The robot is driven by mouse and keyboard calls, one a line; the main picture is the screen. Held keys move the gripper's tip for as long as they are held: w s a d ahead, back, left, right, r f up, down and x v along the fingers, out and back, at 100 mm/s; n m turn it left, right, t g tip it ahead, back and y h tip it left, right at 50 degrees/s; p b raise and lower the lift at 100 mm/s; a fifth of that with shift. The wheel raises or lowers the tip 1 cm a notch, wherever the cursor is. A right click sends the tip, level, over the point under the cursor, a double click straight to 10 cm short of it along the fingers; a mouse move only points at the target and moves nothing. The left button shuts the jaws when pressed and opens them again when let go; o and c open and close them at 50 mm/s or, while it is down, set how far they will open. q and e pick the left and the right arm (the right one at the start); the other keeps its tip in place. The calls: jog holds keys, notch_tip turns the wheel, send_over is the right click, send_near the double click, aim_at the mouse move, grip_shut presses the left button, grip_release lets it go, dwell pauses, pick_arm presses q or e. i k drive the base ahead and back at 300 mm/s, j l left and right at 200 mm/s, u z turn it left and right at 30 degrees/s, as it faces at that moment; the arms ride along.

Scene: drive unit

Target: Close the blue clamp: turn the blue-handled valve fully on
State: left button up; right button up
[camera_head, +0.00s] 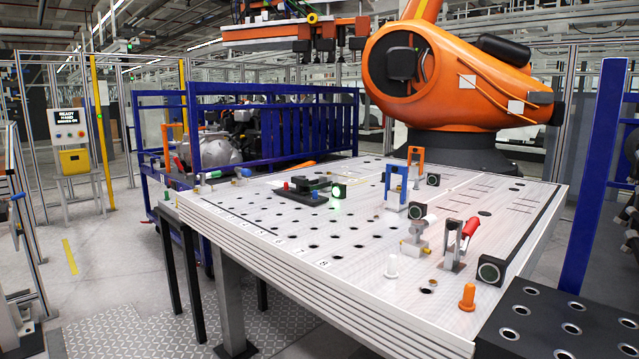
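A small fitting with a blue part (213,175) sits at the table's far left corner; it may be the blue-handled valve, but it is too small to tell its setting. A blue upright bracket (395,186) stands on the right half of the table. A toggle clamp with a raised red handle (461,240) stands nearer the front right. A small metal fitting with brass ends (417,237) stands beside it. I cannot tell for sure which piece is the blue clamp, or whether it is closed. Neither of my grippers shows in the head view.
The white perforated table (300,232) fills the middle. A black fixture (305,190), a white peg (391,266) and an orange peg (467,297) stand on it. A large orange robot arm (450,80) is behind. A black perforated plate (560,325) is at the lower right.

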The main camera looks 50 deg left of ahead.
aim_at(238, 170)
jog(key=u, duration=2.05)
jog(key=i+j, duration=0.2)
jog(key=j+z, duration=0.05)
jog(key=j, duration=0.05)
